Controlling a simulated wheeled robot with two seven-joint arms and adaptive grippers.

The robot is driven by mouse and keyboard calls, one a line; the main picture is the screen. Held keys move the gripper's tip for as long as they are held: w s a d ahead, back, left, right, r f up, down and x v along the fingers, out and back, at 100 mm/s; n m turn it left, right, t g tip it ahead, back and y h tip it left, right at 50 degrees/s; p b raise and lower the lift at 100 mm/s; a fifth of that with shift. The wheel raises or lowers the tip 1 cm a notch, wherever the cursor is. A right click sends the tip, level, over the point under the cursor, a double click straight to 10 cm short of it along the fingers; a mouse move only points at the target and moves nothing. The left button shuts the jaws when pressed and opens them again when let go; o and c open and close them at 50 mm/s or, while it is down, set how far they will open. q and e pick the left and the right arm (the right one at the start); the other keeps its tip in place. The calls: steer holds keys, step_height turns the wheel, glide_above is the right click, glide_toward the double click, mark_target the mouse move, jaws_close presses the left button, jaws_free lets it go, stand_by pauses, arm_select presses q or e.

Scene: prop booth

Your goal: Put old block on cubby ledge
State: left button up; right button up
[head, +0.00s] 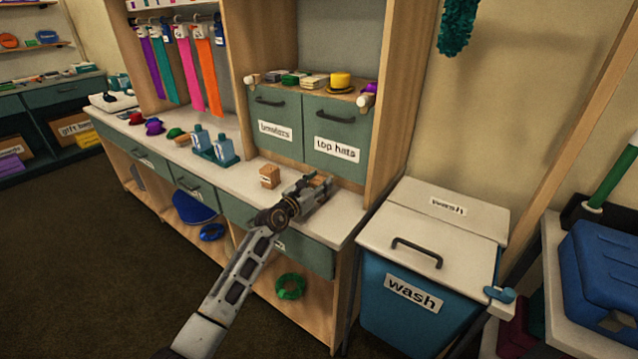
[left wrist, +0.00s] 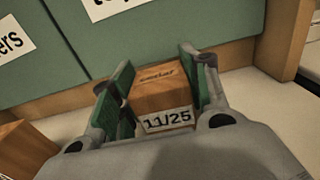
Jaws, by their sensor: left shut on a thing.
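A small brown wooden block (left wrist: 160,97) sits between the green-padded fingers of my left gripper (left wrist: 160,95); its label reads "11/25", and smaller print on its top is hard to read. In the head view my left gripper (head: 318,188) is over the white counter, in front of the "top hats" drawer, shut on that block (head: 318,181). A second brown block (head: 270,176) stands on the counter to its left and shows at the left wrist view's edge (left wrist: 24,150). The ledge (head: 318,92) above the green drawers holds several items. My right gripper is not in view.
The green "top hats" drawer (head: 337,128) is close behind my left gripper. A yellow hat (head: 340,80) and stacked cards occupy the ledge. A "wash" bin (head: 430,262) is at right.

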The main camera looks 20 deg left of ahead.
arm_select(q)
steer(key=o, duration=1)
steer(key=shift+r, duration=0.15)
